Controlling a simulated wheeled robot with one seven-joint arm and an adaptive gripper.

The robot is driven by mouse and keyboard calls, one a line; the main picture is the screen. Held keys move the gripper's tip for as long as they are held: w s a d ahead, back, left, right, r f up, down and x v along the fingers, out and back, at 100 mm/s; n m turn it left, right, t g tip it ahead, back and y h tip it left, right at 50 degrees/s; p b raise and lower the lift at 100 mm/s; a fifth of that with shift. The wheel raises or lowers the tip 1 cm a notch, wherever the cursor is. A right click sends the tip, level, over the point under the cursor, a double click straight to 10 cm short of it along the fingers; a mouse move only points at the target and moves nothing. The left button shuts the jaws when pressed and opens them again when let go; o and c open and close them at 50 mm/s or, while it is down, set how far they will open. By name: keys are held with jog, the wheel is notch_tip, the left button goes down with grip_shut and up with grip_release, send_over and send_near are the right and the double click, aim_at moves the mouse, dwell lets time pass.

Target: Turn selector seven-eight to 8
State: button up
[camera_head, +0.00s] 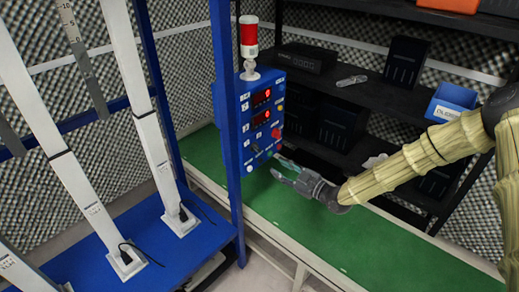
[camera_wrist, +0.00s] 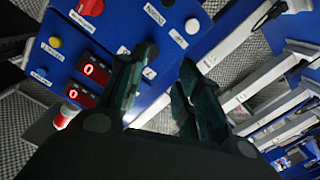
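The blue control box (camera_head: 262,120) stands on the green bench, with red displays, buttons, small switches and white labels on its face. My gripper (camera_head: 274,166) is at the lower front of this face, its fingers apart and nothing seen between them. In the wrist view my gripper (camera_wrist: 168,57) is open, with the blue panel (camera_wrist: 130,22) beyond the fingertips. Contact with the panel cannot be made out.
A red and white signal lamp (camera_head: 249,38) tops the box. A blue frame post (camera_head: 226,130) stands close on its left. The green bench top (camera_head: 330,235) is clear at the front. Dark shelves (camera_head: 350,90) with black boxes and a blue bin (camera_head: 451,101) stand behind.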

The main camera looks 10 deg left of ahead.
aim_at(259, 149)
jog(key=shift+n+y, duration=0.4)
jog(key=shift+n, duration=0.1)
jog(key=p+x, duration=0.1)
jog(key=x, duration=0.2)
jog(key=r+x, duration=0.1)
jog(key=x, duration=0.3)
jog(key=w+r+p+x, duration=0.1)
jog(key=x, duration=0.3)
jog(key=shift+d+p, duration=0.15)
jog(key=shift+p, duration=0.15)
grip_shut()
